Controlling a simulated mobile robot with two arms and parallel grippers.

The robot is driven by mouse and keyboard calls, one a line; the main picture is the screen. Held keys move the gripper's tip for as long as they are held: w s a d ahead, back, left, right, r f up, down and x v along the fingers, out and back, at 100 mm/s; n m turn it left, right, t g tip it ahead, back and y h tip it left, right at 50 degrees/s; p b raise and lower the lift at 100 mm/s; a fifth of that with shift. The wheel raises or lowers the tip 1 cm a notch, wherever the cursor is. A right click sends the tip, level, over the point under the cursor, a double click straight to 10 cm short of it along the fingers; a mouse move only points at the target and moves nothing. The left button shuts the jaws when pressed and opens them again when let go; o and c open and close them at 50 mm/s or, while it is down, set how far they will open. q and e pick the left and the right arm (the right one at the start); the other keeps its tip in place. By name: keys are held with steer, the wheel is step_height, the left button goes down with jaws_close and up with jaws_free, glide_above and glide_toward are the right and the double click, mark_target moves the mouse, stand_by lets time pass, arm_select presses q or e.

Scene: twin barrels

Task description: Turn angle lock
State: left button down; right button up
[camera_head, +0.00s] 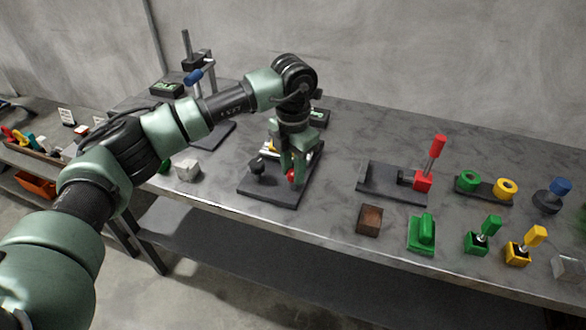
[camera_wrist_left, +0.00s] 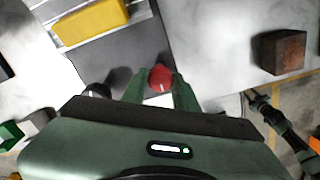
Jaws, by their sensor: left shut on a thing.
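The lock fixture is a dark base plate (camera_head: 258,191) with a yellow part, a dark knob (camera_head: 257,166) and a red knob (camera_head: 291,176). I take this for the angle lock. My left gripper (camera_head: 292,167) points down over the plate's right side, its fingers at the red knob. In the left wrist view the red knob (camera_wrist_left: 160,77) sits between the two green fingers (camera_wrist_left: 160,90), which are shut on it. The yellow block (camera_wrist_left: 92,22) lies beyond. A thin green and black arm, likely my right, shows small in the wrist view; its gripper is unclear.
Right of the plate stands a fixture with a red upright handle (camera_head: 435,158). A brown block (camera_head: 369,220), a green block (camera_head: 421,234) and several coloured handles stand further right. Bare table separates the plate from the brown block.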

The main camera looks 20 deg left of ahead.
arm_select(q)
steer(key=c, duration=1.1)
jaws_free()
steer(key=shift+r, duration=0.1)
step_height(320, 180, up, 8)
steer(key=shift+f+b, duration=0.15)
steer(key=shift+b, duration=0.45)
